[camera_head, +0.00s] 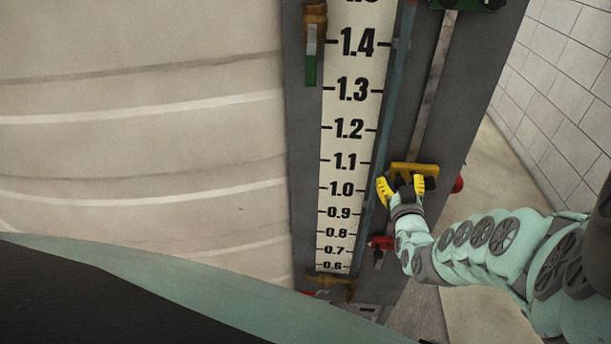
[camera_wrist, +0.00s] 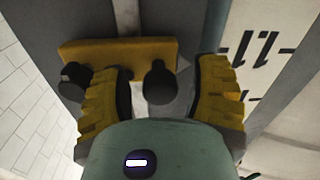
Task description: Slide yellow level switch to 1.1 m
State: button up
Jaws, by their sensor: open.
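The yellow level switch (camera_head: 415,168) is a flat bar on the grey panel, right of the white level scale (camera_head: 350,130). In the head view it sits about level with the 1.1 mark or slightly below. In the wrist view the switch (camera_wrist: 115,52) shows with a dark round knob (camera_wrist: 159,82) and another dark knob (camera_wrist: 75,75) at its left. My gripper (camera_head: 403,186) is open at the switch, its yellow fingers spread. In the wrist view my gripper (camera_wrist: 160,78) has the middle knob between its fingers, with gaps on both sides. Contact is unclear.
A vertical rail (camera_head: 434,85) runs above the switch to a green part (camera_head: 466,4). A thin blue-grey pipe (camera_head: 392,95) runs beside the scale. A red switch (camera_head: 381,242) sits lower. A large pale tank (camera_head: 140,130) fills the left; a tiled wall (camera_head: 550,75) stands right.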

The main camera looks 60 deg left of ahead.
jog(key=shift+s+d, duration=0.1)
jog(key=shift+d, duration=0.05)
jog(key=v, duration=0.7)
dwell(0.5)
jog(key=shift+s+d, duration=0.1)
dwell(0.5)
